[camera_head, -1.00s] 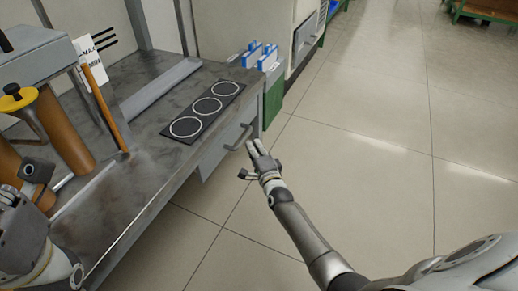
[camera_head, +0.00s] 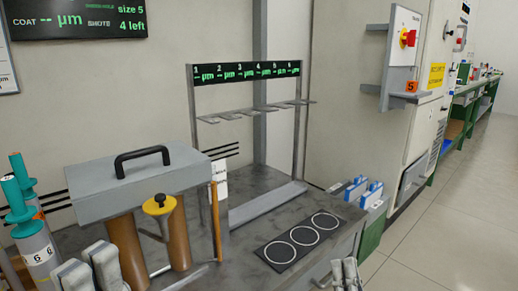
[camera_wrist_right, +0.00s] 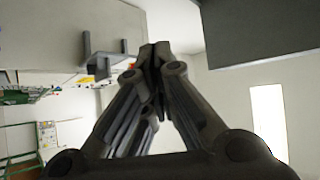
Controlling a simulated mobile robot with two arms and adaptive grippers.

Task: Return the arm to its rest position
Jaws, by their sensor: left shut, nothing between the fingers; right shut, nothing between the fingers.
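My left gripper (camera_head: 92,268) shows at the bottom left of the head view, in front of the bench. Its fingers are pale grey and hold nothing. My right gripper (camera_head: 346,273) shows at the bottom edge of the head view, beside the bench's right front edge. In the right wrist view its dark fingers (camera_wrist_right: 153,58) meet at the tips with nothing between them. Most of both arms lies outside the head view.
The bench (camera_head: 240,252) carries a black plate with three rings (camera_head: 298,242), a grey box with a black handle (camera_head: 140,180) and brown cylinders (camera_head: 128,250). A rack (camera_head: 250,112) stands behind. Open floor (camera_head: 440,240) lies to the right.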

